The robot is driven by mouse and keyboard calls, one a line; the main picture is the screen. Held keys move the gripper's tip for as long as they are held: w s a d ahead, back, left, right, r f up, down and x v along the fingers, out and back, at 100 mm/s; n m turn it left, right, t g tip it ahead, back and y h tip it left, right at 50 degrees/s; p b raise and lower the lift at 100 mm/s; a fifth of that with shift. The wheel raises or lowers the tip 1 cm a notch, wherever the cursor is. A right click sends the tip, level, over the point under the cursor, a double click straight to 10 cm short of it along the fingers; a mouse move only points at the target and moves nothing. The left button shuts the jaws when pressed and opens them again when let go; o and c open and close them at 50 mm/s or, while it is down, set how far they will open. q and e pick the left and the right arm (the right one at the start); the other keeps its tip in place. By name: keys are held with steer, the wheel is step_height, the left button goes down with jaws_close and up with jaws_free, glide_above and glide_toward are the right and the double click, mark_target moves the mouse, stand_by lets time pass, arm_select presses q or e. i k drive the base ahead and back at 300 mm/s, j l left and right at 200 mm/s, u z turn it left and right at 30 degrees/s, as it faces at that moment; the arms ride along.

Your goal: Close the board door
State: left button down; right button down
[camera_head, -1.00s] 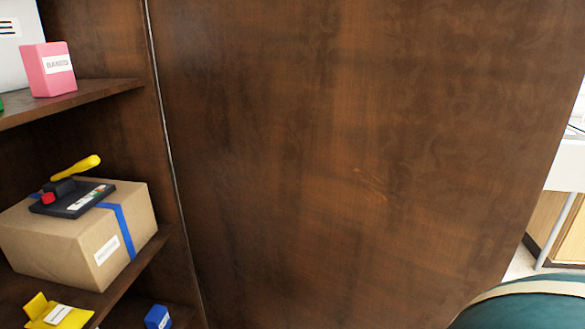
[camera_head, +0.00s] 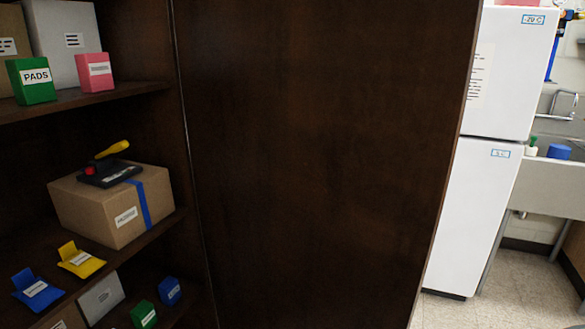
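The board door (camera_head: 315,160) is a tall dark brown wooden panel filling the middle of the head view. It stands open, hinged at its left edge along the side of a dark wooden shelf unit (camera_head: 125,88). The shelf contents are exposed to the left of the door. Neither of my grippers shows in the head view.
A white fridge (camera_head: 475,215) and a sink (camera_head: 550,185) stand to the right. Some floor (camera_head: 525,290) is clear at lower right.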

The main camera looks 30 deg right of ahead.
mark_target(323, 135)
steer(key=k+l+u, duration=0.25)
steer(key=k+l, duration=0.4)
steer(key=l, duration=0.15)
steer(key=k+l+u, duration=0.1)
steer(key=l, duration=0.25)
steer(key=k+l+u, duration=0.1)
steer(key=l, duration=0.25)
steer(key=k+l+u, duration=0.1)
steer(key=l, duration=0.2)
steer(key=l+u, duration=0.3)
steer(key=l, duration=0.75)
steer(key=i+l, duration=0.25)
steer(key=l, duration=0.3)
steer(key=i+u, duration=0.05)
